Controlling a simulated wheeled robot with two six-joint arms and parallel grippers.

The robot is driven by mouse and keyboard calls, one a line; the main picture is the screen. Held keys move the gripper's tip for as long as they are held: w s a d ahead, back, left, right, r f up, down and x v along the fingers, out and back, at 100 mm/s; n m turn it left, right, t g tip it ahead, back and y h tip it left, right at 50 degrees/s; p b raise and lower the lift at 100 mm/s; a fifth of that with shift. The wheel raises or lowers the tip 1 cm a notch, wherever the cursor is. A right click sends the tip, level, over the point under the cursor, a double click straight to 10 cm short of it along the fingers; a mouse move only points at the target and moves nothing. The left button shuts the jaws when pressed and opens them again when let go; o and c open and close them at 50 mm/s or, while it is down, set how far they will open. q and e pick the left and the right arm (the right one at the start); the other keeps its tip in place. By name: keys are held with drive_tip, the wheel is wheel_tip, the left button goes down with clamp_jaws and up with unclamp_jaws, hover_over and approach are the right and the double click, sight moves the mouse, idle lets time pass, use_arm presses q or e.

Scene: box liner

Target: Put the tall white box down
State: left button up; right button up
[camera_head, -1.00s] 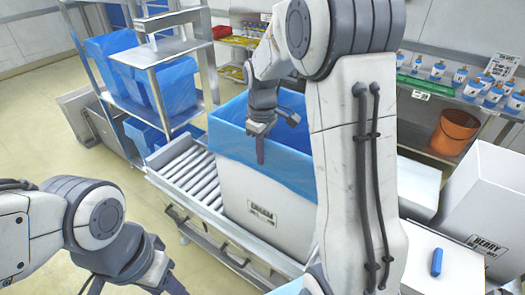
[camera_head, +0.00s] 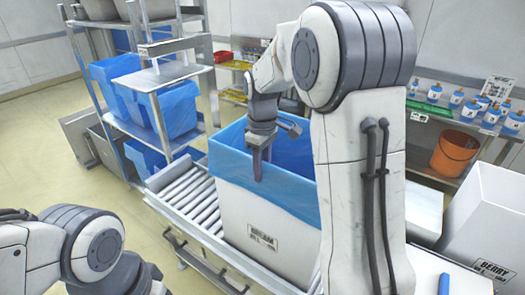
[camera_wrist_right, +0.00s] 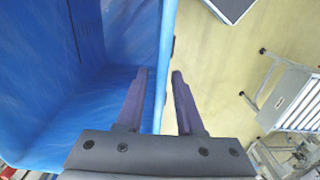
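The tall white box (camera_head: 240,218), with a blue liner (camera_head: 225,159) folded over its rim, stands upright on the roller conveyor. Its front carries a black printed label. My right gripper (camera_head: 262,174) is at the rim of the box, its fingers pointing down. In the right wrist view the gripper (camera_wrist_right: 157,92) has its two fingers apart, with the blue-lined wall (camera_wrist_right: 158,60) between them and a visible gap to the right finger. Part of the box is hidden behind my right arm. My left arm shows at lower left, but its gripper is out of frame.
The conveyor's rollers (camera_head: 190,192) are free to the left of the box. A metal rack (camera_head: 180,75) with blue-lined bins stands behind left.

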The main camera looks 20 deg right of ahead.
wheel_tip(320, 180, up, 9)
drive_tip(key=shift+r+b, duration=0.1)
drive_tip(key=shift+b, duration=0.4)
drive_tip(key=s+a+f, duration=0.2)
drive_tip(key=s+a, duration=0.2)
drive_tip(key=a, duration=0.5)
drive_tip(key=s+a+f, duration=0.3)
drive_tip(key=s, duration=0.4)
drive_tip(key=s+a+f, duration=0.3)
drive_tip(key=s+a, duration=0.1)
drive_tip(key=s, duration=0.3)
drive_tip(key=s+a+f+n+y, duration=0.1)
drive_tip(key=s+a+f, duration=0.2)
drive_tip(key=s, duration=0.4)
drive_tip(key=shift+a+f, duration=0.15)
drive_tip(key=shift+f, duration=0.3)
drive_tip(key=shift+s, duration=0.1)
wheel_tip(320, 180, down, 6)
drive_tip(key=b, duration=0.6)
